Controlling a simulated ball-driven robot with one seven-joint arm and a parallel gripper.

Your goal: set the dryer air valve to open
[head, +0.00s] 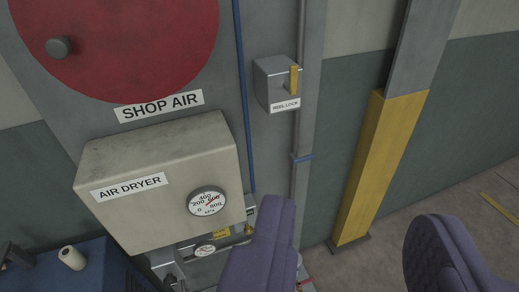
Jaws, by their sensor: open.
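The beige AIR DRYER box (150,165) is mounted on the grey panel at the left, with a round pressure gauge (207,201) at its lower right. Below it are grey pipework, a smaller gauge (204,250) and small yellow parts (221,233). One of these may be the dryer air valve, but they are too small to tell, and its setting cannot be read. My gripper (350,235) is open, its purple padded fingers apart at the lower centre and lower right. The left finger hides part of the pipework.
A REEL LOCK box (275,82) with a yellow lever is above. A red disc (120,35) marked SHOP AIR is at upper left. A blue cabinet (90,272) is at lower left. A yellow and grey post (375,165) stands at right; floor shows beside it.

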